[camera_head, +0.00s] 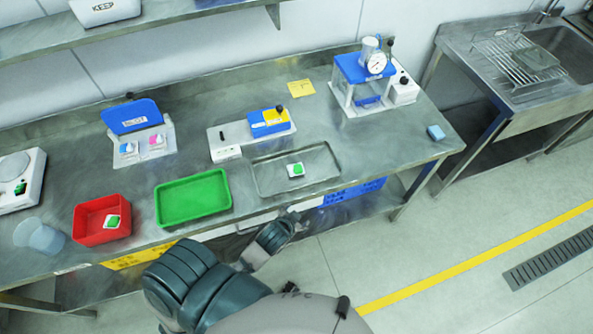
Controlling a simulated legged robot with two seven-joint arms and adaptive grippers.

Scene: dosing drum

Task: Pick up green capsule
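Small white-and-green pieces show in three places; at this size I cannot tell which is the green capsule. One piece (296,170) lies in the shallow metal tray (262,183), one (112,221) is in the red bin (88,232), and a green one (20,187) is on the white device at the far left. What appears to be my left gripper (284,226) is at the table's front edge, below the metal tray and apart from the pieces. Its fingers are too small and dark to read. My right gripper is not in view.
An empty green bin (193,198) stands between the red bin and the metal tray. Behind are a blue-lidded box (133,117), a white device with blue and yellow blocks (228,140), and a gauge apparatus (362,80).

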